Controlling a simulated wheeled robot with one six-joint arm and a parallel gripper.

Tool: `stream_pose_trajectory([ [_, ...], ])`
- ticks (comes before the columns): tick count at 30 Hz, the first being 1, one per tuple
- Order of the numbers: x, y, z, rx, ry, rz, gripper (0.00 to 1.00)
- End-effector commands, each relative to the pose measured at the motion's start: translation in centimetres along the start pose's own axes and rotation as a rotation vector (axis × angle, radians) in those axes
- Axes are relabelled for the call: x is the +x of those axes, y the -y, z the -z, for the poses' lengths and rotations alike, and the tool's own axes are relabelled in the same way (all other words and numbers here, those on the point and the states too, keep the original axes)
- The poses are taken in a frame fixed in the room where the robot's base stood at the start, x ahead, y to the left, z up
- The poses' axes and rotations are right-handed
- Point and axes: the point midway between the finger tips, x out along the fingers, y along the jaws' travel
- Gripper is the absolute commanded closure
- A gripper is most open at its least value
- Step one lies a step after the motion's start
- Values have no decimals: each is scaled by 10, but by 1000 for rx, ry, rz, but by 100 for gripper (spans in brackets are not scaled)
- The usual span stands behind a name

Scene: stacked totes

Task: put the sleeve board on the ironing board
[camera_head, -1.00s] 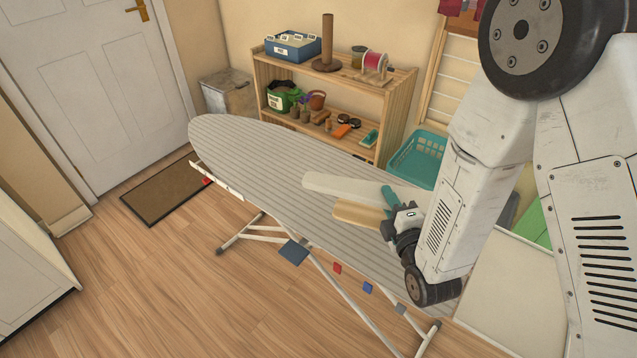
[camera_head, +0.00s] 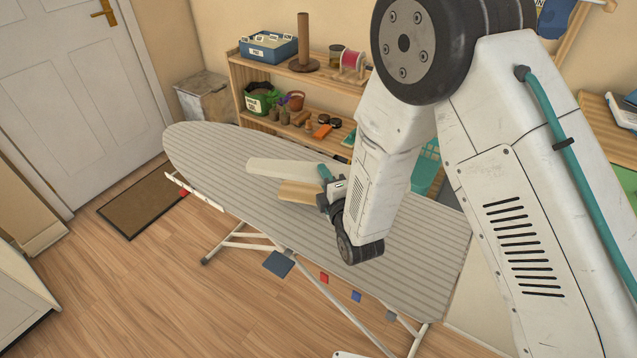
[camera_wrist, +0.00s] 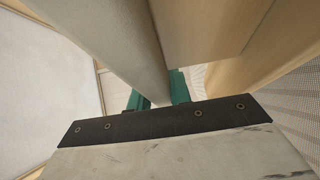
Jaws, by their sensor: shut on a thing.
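The sleeve board has a long pale padded top (camera_head: 283,169) and a light wooden base (camera_head: 301,192). Both parts also show close up in the wrist view, pale top (camera_wrist: 120,50) and wood (camera_wrist: 200,30). My gripper (camera_head: 325,174) has teal fingers and is shut on the sleeve board at its right end; the fingers (camera_wrist: 160,92) are partly hidden in the wrist view. The ironing board (camera_head: 225,150) has a grey striped cover and stands below. The sleeve board is over its middle; I cannot tell whether it touches the cover. My arm hides part of the ironing board.
A wooden shelf (camera_head: 283,91) with boxes, spools and pots stands behind the ironing board. A teal basket (camera_head: 426,168) is partly hidden behind my arm. A brown mat (camera_head: 141,203) lies by the door. The cover's left end is clear.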

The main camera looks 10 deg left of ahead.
Motion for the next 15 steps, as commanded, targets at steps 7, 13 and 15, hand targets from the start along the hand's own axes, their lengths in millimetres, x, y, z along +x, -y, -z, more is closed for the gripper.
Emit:
stream_pose_trajectory([
  [7, 6, 28, 1, 0, 4, 1, 100],
  [13, 6, 35, 2, 0, 4, -4, 100],
  [15, 6, 35, 2, 0, 3, -3, 100],
])
